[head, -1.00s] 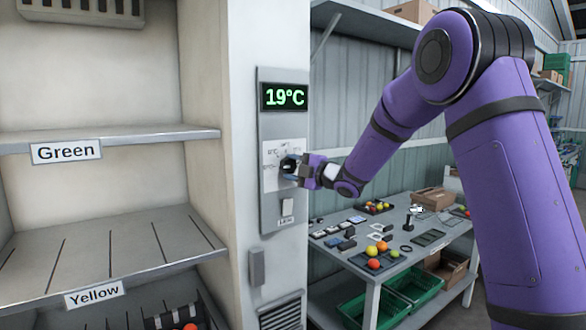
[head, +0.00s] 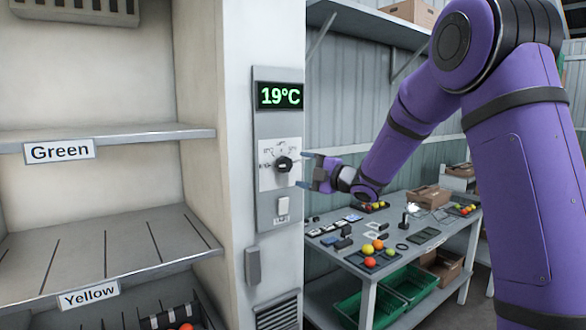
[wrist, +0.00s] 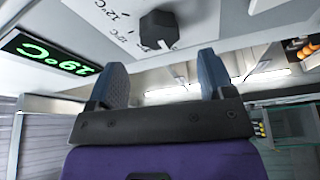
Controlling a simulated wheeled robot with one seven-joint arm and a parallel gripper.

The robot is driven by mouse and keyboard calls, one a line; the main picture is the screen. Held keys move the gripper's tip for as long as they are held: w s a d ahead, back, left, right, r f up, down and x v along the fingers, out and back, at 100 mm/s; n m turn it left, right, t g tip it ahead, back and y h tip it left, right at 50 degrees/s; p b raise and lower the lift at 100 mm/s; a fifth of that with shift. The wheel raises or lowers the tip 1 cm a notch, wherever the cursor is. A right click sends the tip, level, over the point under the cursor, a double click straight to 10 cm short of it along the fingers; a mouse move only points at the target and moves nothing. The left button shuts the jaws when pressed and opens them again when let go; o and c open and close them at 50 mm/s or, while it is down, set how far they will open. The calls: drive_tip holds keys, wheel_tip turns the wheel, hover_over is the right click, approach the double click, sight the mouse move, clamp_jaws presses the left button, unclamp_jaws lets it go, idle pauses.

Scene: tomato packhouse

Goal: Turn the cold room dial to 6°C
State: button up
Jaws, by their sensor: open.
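The cold room dial (head: 284,164) is a dark knob on a white scale plate on the wall panel. Above it, the green display (head: 280,95) reads 19°C. My gripper (head: 303,170) is open and empty, just right of the dial and apart from it. In the wrist view, the dial (wrist: 158,28) stands beyond the two open fingers of my gripper (wrist: 161,75), roughly centred between them. A white mark shows on the knob, and a 12°C label is readable beside it. The display (wrist: 48,55) is at left there.
A white switch (head: 283,206) sits below the dial. Shelves labelled Green (head: 60,151) and Yellow (head: 88,295) are at left. The space right of the panel is open.

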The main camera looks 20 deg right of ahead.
drive_tip(key=shift+v, duration=2.6)
drive_tip(key=s+d+r+m+h, duration=0.2)
drive_tip(key=s+r+m+h, duration=0.1)
drive_tip(key=s+m+h, duration=0.4)
drive_tip(key=s+d+r+m+h, duration=0.2)
drive_tip(key=s+r+m+h, duration=0.1)
drive_tip(key=s+m+h, duration=0.4)
drive_tip(key=s+a+f+m+g, duration=0.1)
drive_tip(key=s+f+m+g, duration=0.1)
drive_tip(key=s, duration=0.6)
drive_tip(key=s+a+f+m+g+y, duration=0.1)
drive_tip(key=s+a+f+m+g, duration=0.1)
drive_tip(key=s, duration=0.7)
drive_tip(key=s+a+f+m+g, duration=0.1)
drive_tip(key=s+f+m+g, duration=0.2)
drive_tip(key=s, duration=0.6)
drive_tip(key=m+g, duration=0.2)
drive_tip(key=shift+s+a+f+m+y, duration=0.15)
drive_tip(key=shift+a+f+m+y, duration=0.1)
drive_tip(key=shift+f+m+y, duration=0.15)
